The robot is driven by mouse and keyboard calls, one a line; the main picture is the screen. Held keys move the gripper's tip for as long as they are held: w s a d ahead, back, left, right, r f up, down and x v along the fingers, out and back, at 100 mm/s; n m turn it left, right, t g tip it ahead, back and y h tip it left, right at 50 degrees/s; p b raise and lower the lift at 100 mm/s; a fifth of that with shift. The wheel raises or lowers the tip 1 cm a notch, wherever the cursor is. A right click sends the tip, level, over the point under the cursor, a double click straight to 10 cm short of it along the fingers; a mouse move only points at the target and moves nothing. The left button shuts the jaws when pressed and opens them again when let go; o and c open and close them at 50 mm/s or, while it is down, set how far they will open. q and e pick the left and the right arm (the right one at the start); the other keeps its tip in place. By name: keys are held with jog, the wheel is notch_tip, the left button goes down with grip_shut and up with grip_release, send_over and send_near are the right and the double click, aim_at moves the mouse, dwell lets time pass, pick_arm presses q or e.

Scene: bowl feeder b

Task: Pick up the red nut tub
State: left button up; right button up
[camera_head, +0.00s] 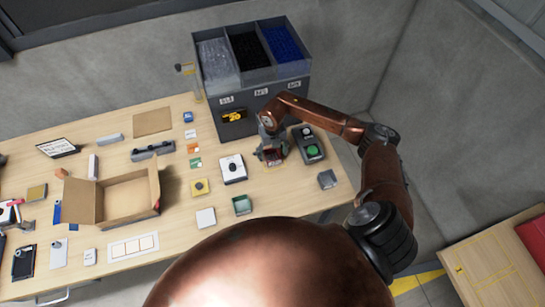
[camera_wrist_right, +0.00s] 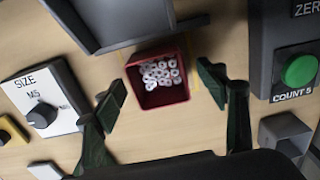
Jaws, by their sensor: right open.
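The red nut tub (camera_wrist_right: 160,99) is a small square open tub filled with pale ring-shaped nuts. In the right wrist view it stands on the wooden table between the two fingers of my right gripper (camera_wrist_right: 163,87). The fingers are open, one on each side, with a visible gap to the tub. In the head view the gripper (camera_head: 269,146) is over the tub, which shows only in part as a red patch (camera_head: 273,156) in front of the grey feeder. My left gripper is not in view.
The grey feeder (camera_head: 262,106) with several bins stands just behind the tub. The green-button box (camera_head: 309,144) is close on the right, the white dial box (camera_head: 232,169) on the left. An open cardboard box (camera_head: 84,202) lies left.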

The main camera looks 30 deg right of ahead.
jog(key=shift+f, duration=0.35)
jog(key=shift+c, duration=0.2)
jog(key=c, duration=1.2)
jog(key=shift+r, duration=0.15)
